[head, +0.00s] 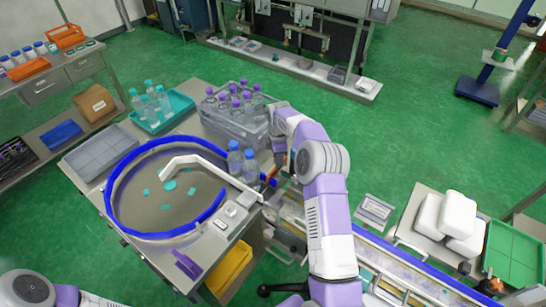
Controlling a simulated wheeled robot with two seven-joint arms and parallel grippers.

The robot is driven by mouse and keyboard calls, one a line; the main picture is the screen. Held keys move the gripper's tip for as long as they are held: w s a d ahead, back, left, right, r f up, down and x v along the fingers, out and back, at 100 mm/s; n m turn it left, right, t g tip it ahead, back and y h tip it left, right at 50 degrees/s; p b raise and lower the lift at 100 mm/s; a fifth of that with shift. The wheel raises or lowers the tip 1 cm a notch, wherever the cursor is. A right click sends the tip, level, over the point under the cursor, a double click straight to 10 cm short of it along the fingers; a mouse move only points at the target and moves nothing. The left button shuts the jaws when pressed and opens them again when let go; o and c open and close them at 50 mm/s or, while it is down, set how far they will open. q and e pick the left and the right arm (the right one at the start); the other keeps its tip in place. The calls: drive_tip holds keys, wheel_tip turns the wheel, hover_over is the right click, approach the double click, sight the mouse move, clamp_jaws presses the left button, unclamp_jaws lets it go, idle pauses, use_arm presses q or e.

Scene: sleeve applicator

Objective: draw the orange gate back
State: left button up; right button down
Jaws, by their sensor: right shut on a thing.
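A clear crate (228,123) of purple-capped bottles stands behind the round table. A conveyor (398,262) runs to the lower right. A white angled guide (205,165) crosses the round table, which holds several teal pieces.

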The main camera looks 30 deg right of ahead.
drive_tip(key=c, duration=0.8)
unclamp_jaws()
drive_tip(key=shift+a, duration=0.1)
drive_tip(key=shift+r, duration=0.1)
wheel_tip(320, 180, up, 7)
drive_tip(key=shift+r+p, duration=0.2)
drive_tip(key=shift+p, duration=0.1)
